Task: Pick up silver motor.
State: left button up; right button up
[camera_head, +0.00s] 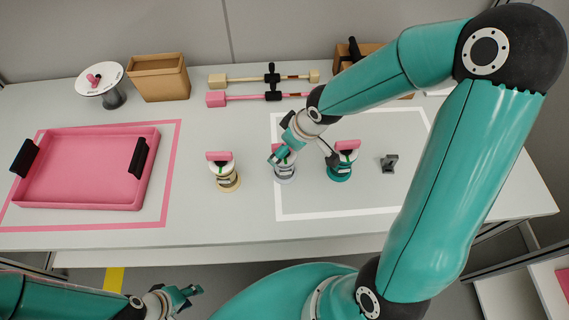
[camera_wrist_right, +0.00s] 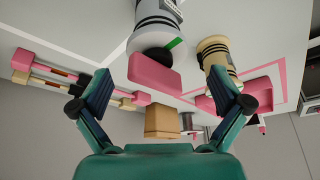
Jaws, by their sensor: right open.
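The silver motor (camera_head: 285,172) stands upright on the table inside the white outline, between the cream motor (camera_head: 225,178) and the teal motor (camera_head: 341,168). My right gripper (camera_head: 290,149) is at its top and partly hides its pink handle. In the right wrist view the silver motor (camera_wrist_right: 157,20) shows its pink handle (camera_wrist_right: 154,73) between the spread fingers of the right gripper (camera_wrist_right: 162,88). The fingers are apart from the handle. My left gripper (camera_head: 185,294) is low in front of the table, away from the motors; its jaw opening is unclear.
A pink tray (camera_head: 85,203) with black handles lies on the left. A cardboard box (camera_head: 159,78), a round white stand (camera_head: 100,79) and two rods with block ends (camera_head: 258,97) are at the back. A small grey part (camera_head: 389,163) lies right of the teal motor. The front table strip is clear.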

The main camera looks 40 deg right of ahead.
jog(key=f, duration=0.1)
jog(key=f+b, duration=0.1)
jog(key=f, duration=0.2)
jog(key=shift+w+b, duration=0.25)
jog(key=shift+b, duration=0.15)
jog(key=shift+w+f, duration=0.3)
jog(key=shift+f, duration=0.15)
jog(key=shift+r, duration=0.1)
jog(key=shift+c, duration=0.5)
jog(key=c, duration=1.6)
